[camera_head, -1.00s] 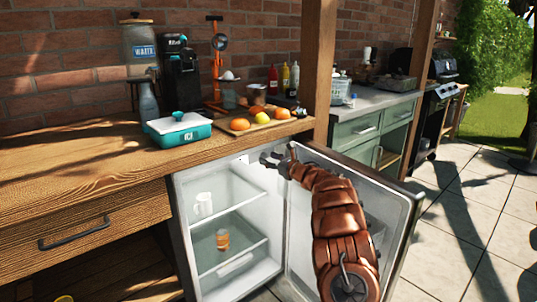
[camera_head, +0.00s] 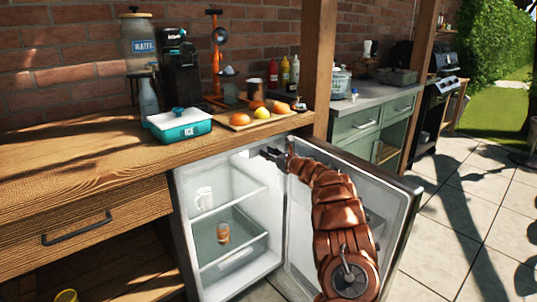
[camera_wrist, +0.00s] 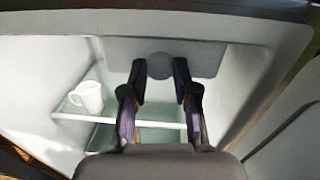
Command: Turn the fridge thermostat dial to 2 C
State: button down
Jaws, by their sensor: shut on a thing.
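The fridge (camera_head: 181,222) stands open under the wooden counter, its door (camera_head: 408,215) swung out to the right. In the wrist view the thermostat dial (camera_wrist: 160,66) is a round grey disc on a grey panel at the back top of the fridge. My gripper (camera_wrist: 159,78) has its two dark fingers on either side of the dial, shut on it. In the head view my gripper (camera_head: 273,154) is at the upper inside of the fridge, and the dial cannot be made out there. The dial's markings and pointer are not readable.
A white mug (camera_head: 204,198) stands on the upper glass shelf; it also shows in the wrist view (camera_wrist: 88,97). The counter edge (camera_head: 90,192) lies above the fridge.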

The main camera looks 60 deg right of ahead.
jog(key=shift+m+b, duration=1.9)
jog(key=shift+m, duration=1)
jog(key=c, duration=0.9)
grip_release()
jog(key=shift+o, duration=0.2)
jog(key=shift+s, duration=0.1)
jog(key=s+a, duration=0.1)
jog(key=s, duration=0.6)
jog(key=shift+a+f, duration=0.15)
jog(key=shift+a, duration=0.1)
jog(key=shift+s, duration=0.1)
